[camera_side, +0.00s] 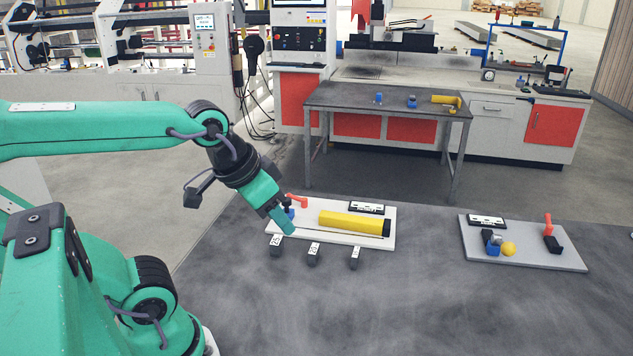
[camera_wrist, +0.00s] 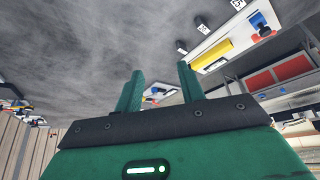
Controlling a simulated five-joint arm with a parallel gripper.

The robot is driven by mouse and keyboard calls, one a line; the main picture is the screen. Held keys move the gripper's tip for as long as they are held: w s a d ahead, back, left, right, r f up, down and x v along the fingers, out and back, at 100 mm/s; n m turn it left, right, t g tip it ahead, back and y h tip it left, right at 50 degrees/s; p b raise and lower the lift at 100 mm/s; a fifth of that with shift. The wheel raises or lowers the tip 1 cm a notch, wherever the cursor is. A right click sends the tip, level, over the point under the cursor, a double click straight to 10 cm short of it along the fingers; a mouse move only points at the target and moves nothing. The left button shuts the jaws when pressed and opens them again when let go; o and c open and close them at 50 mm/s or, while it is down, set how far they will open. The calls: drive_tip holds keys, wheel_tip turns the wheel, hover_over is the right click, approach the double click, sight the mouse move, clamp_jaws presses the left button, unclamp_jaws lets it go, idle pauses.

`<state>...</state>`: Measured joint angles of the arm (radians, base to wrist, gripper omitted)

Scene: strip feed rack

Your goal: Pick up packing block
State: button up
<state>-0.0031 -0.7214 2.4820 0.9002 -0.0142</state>
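A long yellow block (camera_side: 352,222) lies on a white board (camera_side: 388,240) on the dark table; I cannot read any label that names it as the packing block. The block also shows at the upper right of the wrist view (camera_wrist: 211,55). My gripper (camera_side: 284,226) is over the left end of the white board in the side view, left of the yellow block and apart from it. In the wrist view my gripper (camera_wrist: 160,70) has its two fingers spread with nothing held between them.
A blue clamp with an orange-red handle (camera_side: 298,201) stands by the board's left end, partly hidden by my gripper. Several dark tagged knobs (camera_side: 313,256) stand along its front. A grey board (camera_side: 530,257) with a yellow ball (camera_side: 508,249) lies right. Table between boards is clear.

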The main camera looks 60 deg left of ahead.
drive_tip(key=w+n+g, duration=0.1)
drive_tip(key=w+n, duration=0.1)
drive_tip(key=w, duration=0.4)
drive_tip(key=n+g, duration=0.4)
drive_tip(key=n, duration=0.2)
hover_over(356, 252)
drive_tip(key=f, duration=1.5)
drive_tip(key=shift+s+d+f, duration=0.15)
drive_tip(key=shift+s+d, duration=0.05)
drive_tip(key=shift+s, duration=0.05)
drive_tip(key=shift+w+a+f+g, duration=0.15)
drive_tip(key=shift+w+f+g, duration=0.15)
drive_tip(key=shift+f, duration=4.1)
clamp_jaws()
